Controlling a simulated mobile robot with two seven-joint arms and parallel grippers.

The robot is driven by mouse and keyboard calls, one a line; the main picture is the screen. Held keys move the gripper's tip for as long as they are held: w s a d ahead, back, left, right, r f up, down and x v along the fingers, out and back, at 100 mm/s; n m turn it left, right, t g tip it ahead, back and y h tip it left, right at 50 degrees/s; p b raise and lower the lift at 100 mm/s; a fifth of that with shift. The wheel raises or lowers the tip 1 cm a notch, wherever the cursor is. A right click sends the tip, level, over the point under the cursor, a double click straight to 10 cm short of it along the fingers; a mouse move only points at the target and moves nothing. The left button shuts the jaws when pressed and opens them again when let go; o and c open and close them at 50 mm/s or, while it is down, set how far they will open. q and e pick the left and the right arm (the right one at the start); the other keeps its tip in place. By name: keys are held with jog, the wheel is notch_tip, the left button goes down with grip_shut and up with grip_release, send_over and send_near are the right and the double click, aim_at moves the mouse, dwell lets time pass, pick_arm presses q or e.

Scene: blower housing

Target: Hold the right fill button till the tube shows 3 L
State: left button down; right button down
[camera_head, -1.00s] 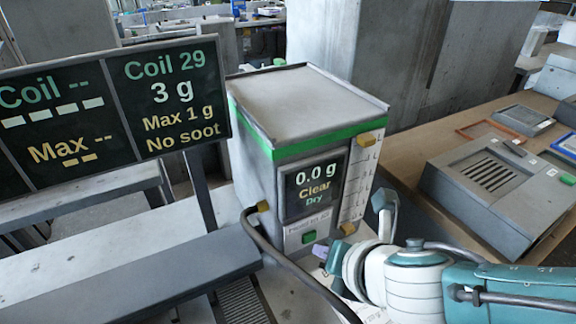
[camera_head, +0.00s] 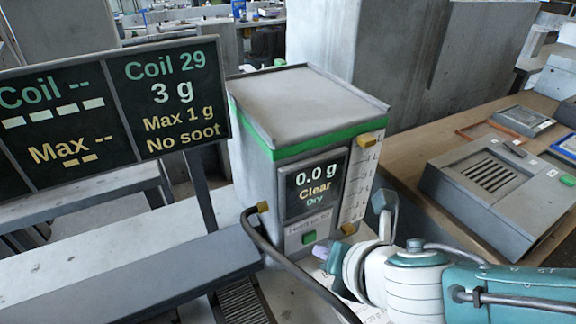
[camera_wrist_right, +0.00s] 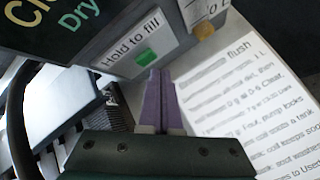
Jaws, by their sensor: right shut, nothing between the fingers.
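The grey blower housing (camera_head: 255,185) has a green band and a screen (camera_head: 313,187) reading 0.0 g, Clear, Dry. The green fill button (camera_head: 309,238) is low on its front. In the right wrist view the button (camera_wrist_right: 147,57) sits under a "Hold to fill" label (camera_wrist_right: 135,38). The tube with its L scale (camera_head: 357,185) runs up the housing's right edge; its level is too small to read. My right gripper (camera_head: 320,251) is shut and empty, its purple fingers (camera_wrist_right: 158,100) pointing at the panel just below and right of the button. Contact is not visible. My left gripper is out of view.
A sign (camera_head: 110,110) at left reads Coil 29, 3 g, Max 1 g, No soot. A printed sheet (camera_wrist_right: 245,105) lies right of my fingers. A grey vented box (camera_head: 495,185) stands on the right table.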

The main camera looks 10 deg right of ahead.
jog(key=shift+w, duration=0.1)
jog(key=shift+w+a, duration=0.15)
jog(key=shift+w, duration=0.1)
dwell(0.5)
jog(key=shift+w+a+b, duration=0.1)
jog(key=shift+w+b, duration=0.25)
jog(key=shift+w, duration=0.05)
dwell(3.2)
dwell(0.8)
dwell(0.8)
